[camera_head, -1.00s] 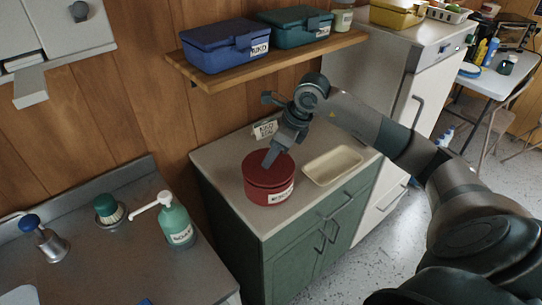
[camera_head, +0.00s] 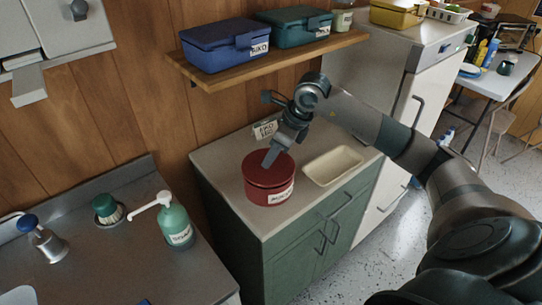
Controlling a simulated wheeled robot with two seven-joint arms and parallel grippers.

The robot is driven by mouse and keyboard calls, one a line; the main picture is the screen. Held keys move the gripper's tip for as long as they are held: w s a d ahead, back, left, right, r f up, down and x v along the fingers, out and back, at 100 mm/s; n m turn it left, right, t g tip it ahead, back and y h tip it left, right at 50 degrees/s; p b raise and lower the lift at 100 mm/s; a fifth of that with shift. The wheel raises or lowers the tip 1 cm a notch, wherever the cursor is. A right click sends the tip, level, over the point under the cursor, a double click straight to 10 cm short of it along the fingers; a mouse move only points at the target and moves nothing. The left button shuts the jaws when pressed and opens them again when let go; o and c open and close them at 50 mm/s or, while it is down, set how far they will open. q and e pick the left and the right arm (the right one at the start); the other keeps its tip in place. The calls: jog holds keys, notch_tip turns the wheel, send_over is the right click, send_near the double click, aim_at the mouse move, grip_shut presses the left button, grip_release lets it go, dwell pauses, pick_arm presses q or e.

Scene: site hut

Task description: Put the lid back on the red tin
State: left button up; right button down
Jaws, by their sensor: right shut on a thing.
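The red tin (camera_head: 268,187) stands upright on the pale top of the green cabinet and has a white label on its front. A red lid (camera_head: 264,173) lies over the tin's top, and I cannot tell whether it is fully seated. My right gripper (camera_head: 269,160) comes down from above, shut at the lid's upper side. Its fingers hide the part of the lid that they hold. My left gripper is not in view.
A cream tray (camera_head: 332,166) lies right of the tin. A small sign (camera_head: 265,129) stands behind. A wooden shelf (camera_head: 270,60) with blue and teal boxes hangs above. A green pump bottle (camera_head: 176,224) stands on the left counter (camera_head: 110,262).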

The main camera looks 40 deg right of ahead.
jog(key=shift+f+b, duration=0.15)
jog(key=shift+b, duration=0.75)
dwell(1.8)
jog(key=c, duration=1.1)
grip_release()
jog(key=shift+r+p, duration=1.7)
jog(key=shift+r, duration=1.8)
grip_shut()
